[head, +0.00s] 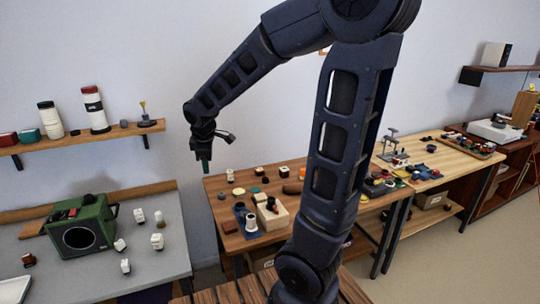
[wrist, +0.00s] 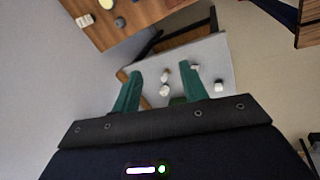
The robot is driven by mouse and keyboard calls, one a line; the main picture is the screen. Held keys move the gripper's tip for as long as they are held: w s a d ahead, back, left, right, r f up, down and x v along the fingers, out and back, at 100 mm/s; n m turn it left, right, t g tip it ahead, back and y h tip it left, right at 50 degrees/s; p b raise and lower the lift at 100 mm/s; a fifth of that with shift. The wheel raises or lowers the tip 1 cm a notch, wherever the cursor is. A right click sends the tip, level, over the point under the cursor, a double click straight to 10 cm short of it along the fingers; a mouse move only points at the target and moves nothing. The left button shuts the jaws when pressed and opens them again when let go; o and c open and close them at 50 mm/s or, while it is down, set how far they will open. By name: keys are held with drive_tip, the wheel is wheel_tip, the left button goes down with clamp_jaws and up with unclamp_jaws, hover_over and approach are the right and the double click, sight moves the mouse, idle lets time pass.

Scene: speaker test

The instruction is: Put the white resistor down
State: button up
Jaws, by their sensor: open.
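My gripper (head: 206,163) hangs in the air in the head view, above the gap between the grey table and the wooden table. In the wrist view my gripper (wrist: 163,72) has its two green fingers apart, with nothing held between them. Several small white parts stand or lie on the grey table, among them one near the back (head: 139,215) and one at the front (head: 125,266). Small white parts also show far below in the wrist view (wrist: 219,86). I cannot tell which one is the white resistor.
A green box-shaped device (head: 92,228) with a round dark opening stands on the grey table (head: 165,285). The wooden table (head: 235,243) carries many small parts and a light block. A wall shelf (head: 95,135) is at left. The air around my gripper is clear.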

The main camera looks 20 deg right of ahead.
drive_tip(key=s+d+r+m, duration=0.3)
drive_tip(key=s+d+m, duration=0.4)
drive_tip(key=s+d, duration=0.1)
drive_tip(key=s+d+r+m, duration=0.4)
drive_tip(key=s+d+m, duration=0.3)
drive_tip(key=s+m, duration=0.1)
drive_tip(key=shift+s+d+r+t, duration=0.2)
drive_tip(key=shift+s+d+t, duration=0.2)
drive_tip(key=shift+s, duration=0.45)
